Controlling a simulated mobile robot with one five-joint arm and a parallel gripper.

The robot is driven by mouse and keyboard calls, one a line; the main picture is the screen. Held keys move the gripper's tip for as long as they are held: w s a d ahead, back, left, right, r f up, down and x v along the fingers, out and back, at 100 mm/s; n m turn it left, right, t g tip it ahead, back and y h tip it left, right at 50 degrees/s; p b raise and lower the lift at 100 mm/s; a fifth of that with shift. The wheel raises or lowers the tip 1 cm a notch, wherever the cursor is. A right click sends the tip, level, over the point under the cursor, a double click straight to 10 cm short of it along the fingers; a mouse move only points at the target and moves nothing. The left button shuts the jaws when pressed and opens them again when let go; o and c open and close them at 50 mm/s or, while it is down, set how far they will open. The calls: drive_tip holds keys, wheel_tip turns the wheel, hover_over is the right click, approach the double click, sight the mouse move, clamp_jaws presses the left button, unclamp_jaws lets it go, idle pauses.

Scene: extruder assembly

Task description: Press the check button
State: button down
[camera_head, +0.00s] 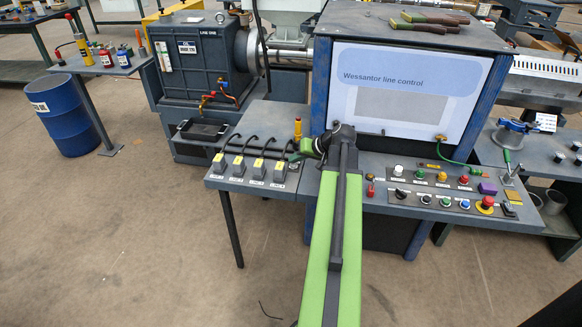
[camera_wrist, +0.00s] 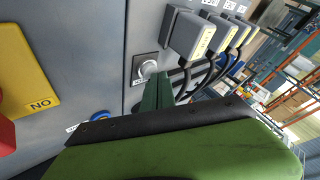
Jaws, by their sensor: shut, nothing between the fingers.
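My gripper (camera_head: 296,156) is shut and empty, low over the left part of the control desk, beside a row of cabled plugs. In the wrist view its green finger (camera_wrist: 158,92) points at a round silvery button (camera_wrist: 148,68) on a dark square plate. The finger overlaps its edge in the picture; I cannot tell whether they touch. A blue button (camera_wrist: 100,116) is partly hidden behind my gripper. No label reading "check" is legible.
Dark plugs (camera_head: 240,166) with yellow labels and black cables stand left of my gripper. A screen (camera_head: 400,100) rises behind the panel. A red emergency stop (camera_head: 487,202) is at right. A yellow plate (camera_wrist: 25,80) shows in the wrist view. The floor in front is mostly clear.

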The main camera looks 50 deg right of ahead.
sight(296, 165)
drive_tip(key=shift+f, duration=0.2)
idle(0.5)
drive_tip(key=shift+r+p, duration=0.7)
drive_tip(key=shift+r, duration=0.15)
wheel_tip(296, 165, up, 5)
drive_tip(key=p, duration=0.5)
drive_tip(key=shift+r, duration=0.15)
